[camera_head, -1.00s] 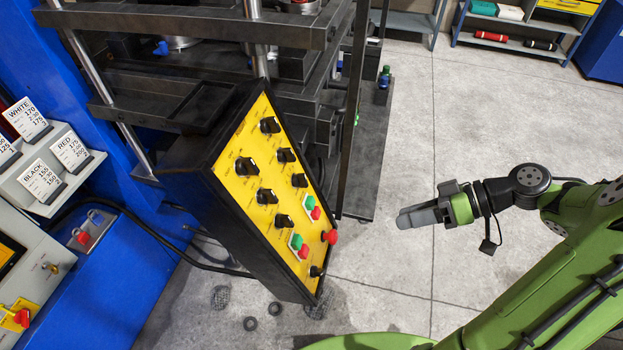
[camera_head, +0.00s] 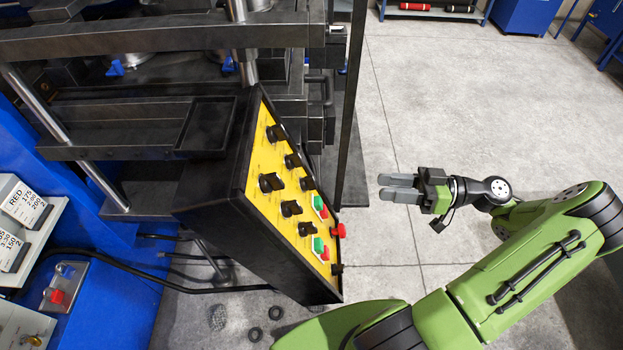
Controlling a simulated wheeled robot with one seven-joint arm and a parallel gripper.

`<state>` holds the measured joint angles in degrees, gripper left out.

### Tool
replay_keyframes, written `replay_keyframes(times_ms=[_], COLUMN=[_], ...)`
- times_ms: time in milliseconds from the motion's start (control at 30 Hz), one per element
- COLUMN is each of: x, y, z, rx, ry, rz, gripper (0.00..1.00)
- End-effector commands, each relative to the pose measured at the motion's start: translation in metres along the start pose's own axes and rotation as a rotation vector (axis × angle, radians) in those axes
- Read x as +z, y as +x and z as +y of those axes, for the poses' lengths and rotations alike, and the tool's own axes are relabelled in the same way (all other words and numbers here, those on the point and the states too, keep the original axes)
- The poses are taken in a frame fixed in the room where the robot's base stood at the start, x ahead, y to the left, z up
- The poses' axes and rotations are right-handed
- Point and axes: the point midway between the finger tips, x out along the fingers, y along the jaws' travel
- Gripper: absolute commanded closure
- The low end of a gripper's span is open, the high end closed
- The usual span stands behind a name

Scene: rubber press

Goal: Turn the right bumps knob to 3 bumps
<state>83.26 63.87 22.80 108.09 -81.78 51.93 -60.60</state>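The yellow control panel (camera_head: 262,203) is in the middle of the head view, on a black slanted box. It carries two columns of black knobs, among them an upper right knob (camera_head: 292,160), a lower right knob (camera_head: 307,184) and a left-column knob (camera_head: 291,208). Their labels are too small to read, so I cannot tell which is the right bumps knob or its setting. My gripper (camera_head: 384,187) is to the right of the panel, clear of it, with its fingers pointing left. The two grey fingers show a narrow gap and hold nothing.
Green and red buttons (camera_head: 320,246) sit among the knobs, and a red mushroom button (camera_head: 339,231) sticks out at the panel's right edge. A dark press frame (camera_head: 349,100) rises behind the panel.

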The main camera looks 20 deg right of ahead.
Motion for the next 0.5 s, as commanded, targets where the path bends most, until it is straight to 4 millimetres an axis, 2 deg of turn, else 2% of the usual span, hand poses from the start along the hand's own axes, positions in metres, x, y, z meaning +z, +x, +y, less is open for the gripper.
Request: replay_keyframes(times_ms=[300,500], x=[-0.001,0.0], y=[0.081,0.124], z=[-0.002,-0.002], rx=[-0.006,-0.004], ry=[0.004,0.003], rz=[-0.004,-0.005], gripper=[0.63,0.63])
